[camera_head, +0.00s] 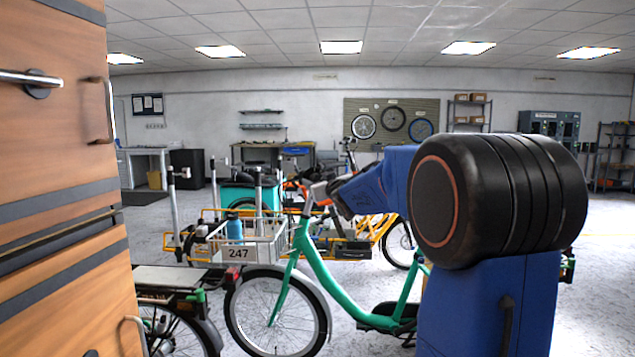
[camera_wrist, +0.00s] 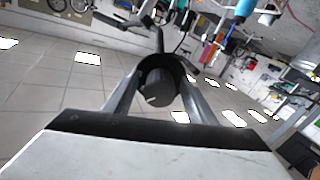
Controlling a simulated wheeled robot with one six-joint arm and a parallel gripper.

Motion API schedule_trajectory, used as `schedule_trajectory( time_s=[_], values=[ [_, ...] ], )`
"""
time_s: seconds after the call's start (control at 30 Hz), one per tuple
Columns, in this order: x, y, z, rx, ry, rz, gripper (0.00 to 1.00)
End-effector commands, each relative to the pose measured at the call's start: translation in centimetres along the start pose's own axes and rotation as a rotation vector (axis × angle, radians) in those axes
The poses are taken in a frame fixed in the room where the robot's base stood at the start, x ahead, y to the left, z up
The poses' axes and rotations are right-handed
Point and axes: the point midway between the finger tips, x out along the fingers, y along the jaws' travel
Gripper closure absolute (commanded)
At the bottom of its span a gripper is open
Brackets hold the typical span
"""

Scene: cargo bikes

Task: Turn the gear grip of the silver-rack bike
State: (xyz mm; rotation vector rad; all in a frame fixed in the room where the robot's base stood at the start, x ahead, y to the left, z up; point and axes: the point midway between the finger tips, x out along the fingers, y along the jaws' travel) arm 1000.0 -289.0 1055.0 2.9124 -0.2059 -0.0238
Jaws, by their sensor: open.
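A green bike (camera_head: 322,262) stands in front of me with a silver front rack (camera_head: 262,248) bearing the plate 247. My arm reaches across to its handlebar, and my gripper (camera_head: 328,192) is at the bar's near end, partly hidden by my arm. In the wrist view, a dark round grip (camera_wrist: 157,88) lies between the two fingers of my gripper (camera_wrist: 160,76). The fingers stand apart on either side of it, open. I cannot tell whether they touch it. The handlebar (camera_wrist: 157,42) runs on beyond it.
A wooden cabinet (camera_head: 62,170) with handles stands close on the left. A rear rack (camera_head: 170,277) of another bike is at the lower left. Yellow-framed cargo bikes (camera_head: 378,238) stand behind the green bike. Open floor (camera_head: 600,232) shows at the right.

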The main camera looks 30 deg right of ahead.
Motion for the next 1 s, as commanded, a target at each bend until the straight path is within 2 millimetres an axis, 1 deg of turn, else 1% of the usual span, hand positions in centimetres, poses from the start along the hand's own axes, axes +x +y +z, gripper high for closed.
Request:
schedule_trajectory(
  time_s=[0.13,0.17,0.2,0.27,0.3,0.67,0.87,1.0],
  values=[
    [-0.02,0.01,-0.01,0.000,0.000,0.000,0.49],
    [-0.02,0.01,-0.02,0.000,0.000,0.000,0.56],
    [-0.03,0.01,-0.02,0.000,0.000,0.000,0.66],
    [-0.03,0.01,-0.02,0.000,0.000,0.000,0.80],
    [-0.03,0.01,-0.01,0.000,0.000,0.000,0.90],
    [-0.04,0.02,-0.01,-0.042,0.000,-0.002,0.90],
    [-0.04,0.03,0.00,-0.153,0.000,-0.007,0.90],
    [-0.05,0.05,0.01,-0.267,0.000,-0.013,0.90]
  ],
)
